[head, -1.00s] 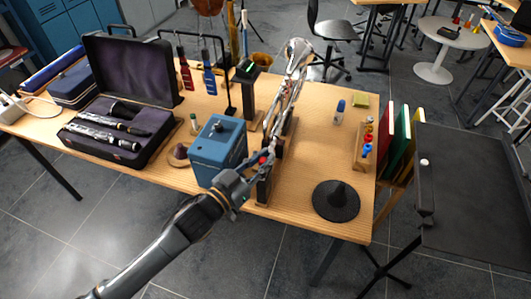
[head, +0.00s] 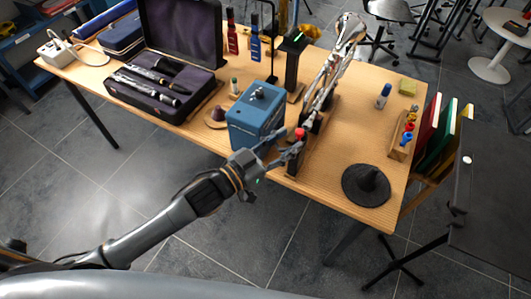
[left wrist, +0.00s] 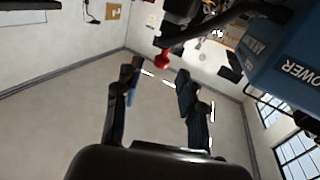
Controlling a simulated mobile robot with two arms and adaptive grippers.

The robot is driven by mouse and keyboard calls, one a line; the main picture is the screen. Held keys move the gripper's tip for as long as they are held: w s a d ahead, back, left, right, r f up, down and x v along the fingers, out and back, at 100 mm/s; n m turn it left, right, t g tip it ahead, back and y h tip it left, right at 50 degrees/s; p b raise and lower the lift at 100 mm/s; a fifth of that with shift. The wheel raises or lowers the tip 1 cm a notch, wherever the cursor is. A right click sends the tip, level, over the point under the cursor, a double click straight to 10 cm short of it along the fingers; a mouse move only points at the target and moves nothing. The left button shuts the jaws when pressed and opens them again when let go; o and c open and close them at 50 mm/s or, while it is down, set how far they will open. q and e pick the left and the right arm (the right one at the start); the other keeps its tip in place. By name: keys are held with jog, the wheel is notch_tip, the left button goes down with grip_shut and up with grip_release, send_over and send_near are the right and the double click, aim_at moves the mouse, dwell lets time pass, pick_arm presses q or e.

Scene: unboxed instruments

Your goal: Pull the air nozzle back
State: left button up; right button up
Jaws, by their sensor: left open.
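A small red tip, which looks like the air nozzle's end (head: 299,133), stands at the table's front edge, right of the blue box (head: 256,118). In the left wrist view a red knob (left wrist: 163,61) hangs on a dark body, beyond and above the fingertips. My left gripper (head: 284,152) is at the front edge, just short of the red tip and right of the box. In the wrist view my left gripper (left wrist: 158,82) has its fingers apart with nothing between them. The fingers partly cover the nozzle's base in the head view. My right gripper is not in view.
A silver instrument (head: 335,70) stands on a stand close behind the nozzle. A black cone-shaped thing (head: 367,182) is at the right front. An open case (head: 190,98) with instrument parts is on the left. The table (head: 340,135) is bare between stand and cone.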

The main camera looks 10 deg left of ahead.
pick_arm(q)
jog(key=v, duration=0.7)
jog(key=shift+s+a, duration=0.15)
jog(key=shift+a, duration=0.05)
jog(key=shift+f, duration=0.1)
jog(key=w+a+f+n+g+y, duration=0.1)
jog(key=a+f+y, duration=0.3)
jog(key=f, duration=0.6)
jog(key=w+a+f+n+y, duration=0.2)
jog(key=a+f, duration=0.3)
jog(key=f, duration=0.6)
jog(key=s+a+f+n+g+y, duration=0.1)
jog(key=s+a+f+g+y, duration=0.2)
jog(key=f, duration=0.5)
jog(key=s+a+f+g+y, duration=0.1)
jog(key=s+a+f, duration=0.2)
jog(key=s+f, duration=0.35)
jog(key=s+f+g, duration=0.2)
jog(key=s+f, duration=0.4)
jog(key=s, duration=0.3)
jog(key=s+f+n+g+y, duration=0.1)
jog(key=s+f+g, duration=0.2)
jog(key=s+f, duration=0.3)
jog(key=s+f+g, duration=0.2)
jog(key=s+f, duration=0.5)
jog(key=s, duration=0.6)
jog(key=shift+n+g+y, duration=0.3)
jog(key=shift+g, duration=0.1)
jog(key=shift+f, duration=0.1)
